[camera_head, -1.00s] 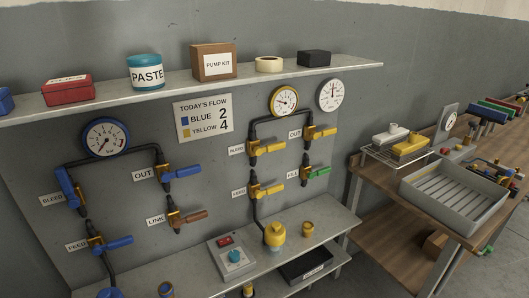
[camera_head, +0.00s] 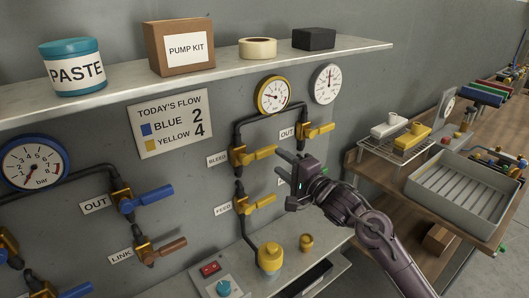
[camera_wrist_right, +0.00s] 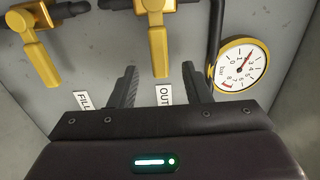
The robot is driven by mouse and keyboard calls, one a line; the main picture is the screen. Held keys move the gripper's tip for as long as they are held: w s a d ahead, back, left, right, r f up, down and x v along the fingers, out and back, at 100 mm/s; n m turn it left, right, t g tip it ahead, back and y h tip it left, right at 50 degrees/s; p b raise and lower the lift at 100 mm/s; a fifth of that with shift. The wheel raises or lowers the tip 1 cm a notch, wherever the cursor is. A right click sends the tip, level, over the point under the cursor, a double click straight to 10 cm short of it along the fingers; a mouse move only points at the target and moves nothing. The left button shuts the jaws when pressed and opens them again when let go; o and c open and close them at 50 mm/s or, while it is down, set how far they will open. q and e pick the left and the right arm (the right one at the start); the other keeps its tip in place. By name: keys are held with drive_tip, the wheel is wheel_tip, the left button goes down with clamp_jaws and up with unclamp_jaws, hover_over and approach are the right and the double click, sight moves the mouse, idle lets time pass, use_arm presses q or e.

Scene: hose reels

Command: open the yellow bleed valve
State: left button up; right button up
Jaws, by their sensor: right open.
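The yellow bleed valve (camera_head: 239,157), beside the BLEED label (camera_head: 217,160), sits on the black pipe below the yellow-rimmed gauge (camera_head: 273,96). Its yellow handle (camera_head: 262,153) points right, across the pipe. My right gripper (camera_head: 284,165) is just right of the handle's tip, open and empty. In the right wrist view the open fingers (camera_wrist_right: 160,82) point toward the bleed handle (camera_wrist_right: 158,50), which lies in line with the gap between them. I cannot tell whether they touch it. My left gripper is not in view.
The yellow OUT valve (camera_head: 316,130) is close to the right, the yellow feed valve (camera_head: 255,204) below. My right gripper and arm hide the FILL valve.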

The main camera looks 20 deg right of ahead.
sight(268, 153)
drive_tip(key=p+x, duration=0.1)
drive_tip(key=x, duration=0.4)
drive_tip(key=shift+w, duration=0.2)
drive_tip(key=shift+w+a, duration=0.15)
drive_tip(key=shift+w, duration=0.1)
drive_tip(key=shift+f, duration=0.1)
drive_tip(key=c, duration=0.8)
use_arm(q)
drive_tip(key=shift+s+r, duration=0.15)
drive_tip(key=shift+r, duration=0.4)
use_arm(e)
clamp_jaws()
